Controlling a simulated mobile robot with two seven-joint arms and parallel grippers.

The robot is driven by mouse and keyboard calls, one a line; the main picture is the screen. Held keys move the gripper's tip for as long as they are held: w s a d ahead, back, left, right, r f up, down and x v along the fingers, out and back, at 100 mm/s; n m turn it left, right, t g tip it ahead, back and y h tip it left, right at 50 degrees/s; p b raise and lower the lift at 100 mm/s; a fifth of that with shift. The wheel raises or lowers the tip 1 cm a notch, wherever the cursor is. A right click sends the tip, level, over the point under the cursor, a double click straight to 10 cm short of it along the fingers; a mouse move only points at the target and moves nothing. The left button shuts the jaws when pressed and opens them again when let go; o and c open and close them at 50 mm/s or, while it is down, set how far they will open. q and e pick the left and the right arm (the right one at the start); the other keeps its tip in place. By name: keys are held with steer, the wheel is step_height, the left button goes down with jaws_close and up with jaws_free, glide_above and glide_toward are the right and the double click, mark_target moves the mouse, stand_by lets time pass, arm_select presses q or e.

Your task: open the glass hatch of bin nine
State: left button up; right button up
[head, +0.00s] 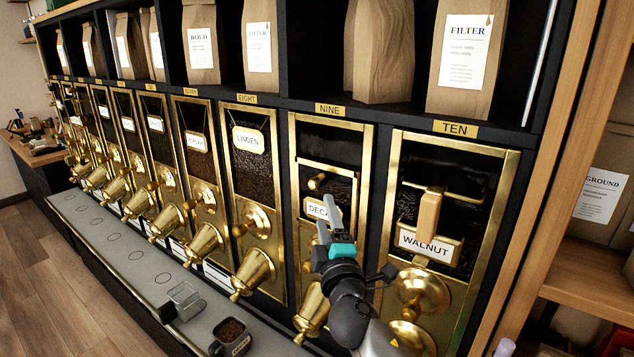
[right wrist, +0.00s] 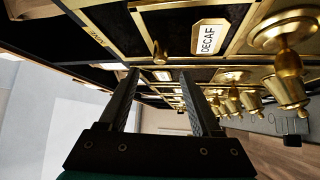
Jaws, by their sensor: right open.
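Bin nine (head: 368,150) is a brass-framed dispenser under a brass NINE plate (head: 330,110). Its dark glass hatch (head: 343,185) has a brass rim and a small brass knob (head: 316,182) at the upper left; the hatch looks shut. A DECAF label (head: 312,208) hangs in front, partly hidden by my gripper. My right gripper (head: 325,213) is in front of bin nine, below the knob, open and empty. In the right wrist view its open fingers (right wrist: 160,76) point toward the bins, with the knob (right wrist: 160,53) and DECAF label (right wrist: 208,39) beyond, apart from them. My left gripper is not in view.
Bin ten (head: 512,180), with a WALNUT label and wooden-handled scoop, stands right of bin nine. Bin eight (head: 283,200) is on the left. Brass spouts jut out below. A dark cup (head: 230,338) and clear container (head: 184,300) stand on the grey ledge (head: 130,255).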

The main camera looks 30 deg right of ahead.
mark_target(318, 188)
steer(key=p+x, duration=0.1)
steer(key=x, duration=1)
steer(key=shift+w+d, duration=0.2)
steer(key=shift+w, duration=0.15)
steer(key=shift+c, duration=0.2)
jaws_close()
stand_by(0.9)
